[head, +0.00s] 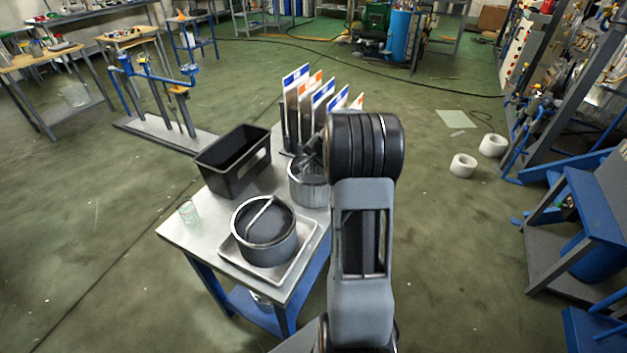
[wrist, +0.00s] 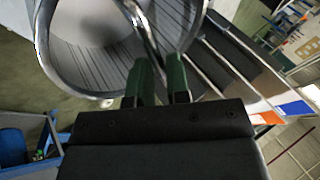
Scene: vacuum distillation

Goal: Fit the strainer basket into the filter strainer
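The strainer basket (head: 308,192) is a silvery, ribbed round basket at the table's far right side, partly hidden by my arm. In the wrist view the basket (wrist: 88,55) shows its open mouth, bright rim and a bar handle across it. My gripper (wrist: 161,82) has its green fingertips close together on either side of that handle, with little gap, so it looks shut on it. Whether the basket is off the table is unclear. The filter strainer (head: 266,246) is a dark round vessel with a metal rim and a bar across its top, on the near tray.
The metal tray (head: 293,272) lies on the small blue-legged table (head: 181,231). A black bin (head: 233,168) stands behind, a small glass beaker (head: 188,213) at the left edge. A rack of upright panels (head: 291,100) stands close behind the basket.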

